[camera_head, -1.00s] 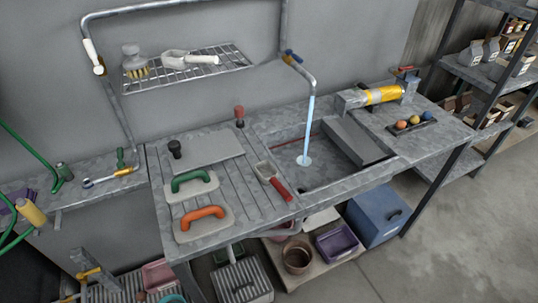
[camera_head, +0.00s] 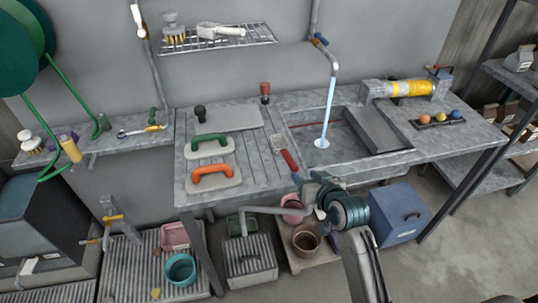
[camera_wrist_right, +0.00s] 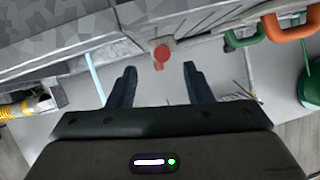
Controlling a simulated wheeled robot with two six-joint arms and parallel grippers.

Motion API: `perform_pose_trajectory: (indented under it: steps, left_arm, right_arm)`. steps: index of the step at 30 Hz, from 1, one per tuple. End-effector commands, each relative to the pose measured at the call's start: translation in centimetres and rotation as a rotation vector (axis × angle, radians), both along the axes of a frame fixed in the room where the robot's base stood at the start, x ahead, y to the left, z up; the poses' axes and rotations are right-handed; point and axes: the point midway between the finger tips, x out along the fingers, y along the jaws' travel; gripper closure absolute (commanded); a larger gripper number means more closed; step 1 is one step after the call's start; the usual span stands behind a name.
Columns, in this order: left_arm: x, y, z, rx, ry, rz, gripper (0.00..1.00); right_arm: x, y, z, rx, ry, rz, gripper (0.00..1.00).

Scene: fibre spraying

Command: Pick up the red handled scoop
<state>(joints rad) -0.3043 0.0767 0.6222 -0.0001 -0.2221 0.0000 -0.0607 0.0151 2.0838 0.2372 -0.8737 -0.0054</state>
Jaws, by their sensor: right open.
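The red-handled scoop (camera_head: 289,160) lies on the grooved drainboard beside the sink, its red handle toward the front edge. Its pale bowl is partly visible behind the handle. My right gripper (camera_head: 308,183) is just in front of the counter's edge, near the handle and apart from it. In the right wrist view my right gripper (camera_wrist_right: 159,68) is open with nothing between its fingers. A red end, apparently the scoop's handle (camera_wrist_right: 161,53), shows beyond and between the fingertips. My left gripper is not in view.
Green-handled (camera_head: 210,143) and orange-handled (camera_head: 212,177) tools lie left of the scoop. The sink (camera_head: 345,165) with running water (camera_head: 328,105) is to its right. A blue box (camera_head: 400,215) and a brown pot (camera_head: 305,240) stand below the counter.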

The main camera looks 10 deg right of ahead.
Motion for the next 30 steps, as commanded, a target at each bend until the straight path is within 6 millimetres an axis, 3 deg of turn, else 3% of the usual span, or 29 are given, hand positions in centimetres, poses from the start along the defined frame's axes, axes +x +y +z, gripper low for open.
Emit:
perform_pose_trajectory:
  steps: [3, 10, 30]
  left_arm:
    - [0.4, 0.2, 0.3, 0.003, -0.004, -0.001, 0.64]
    - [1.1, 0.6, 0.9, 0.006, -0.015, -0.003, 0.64]
    - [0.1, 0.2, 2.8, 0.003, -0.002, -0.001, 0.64]
  right_arm:
    - [1.0, 0.3, 0.8, 0.006, -0.018, 0.002, 0.54]
    - [4.3, 0.9, -0.6, 0.006, -0.017, 0.003, 0.54]
    - [10.0, 1.8, -2.9, 0.004, -0.017, 0.001, 0.54]
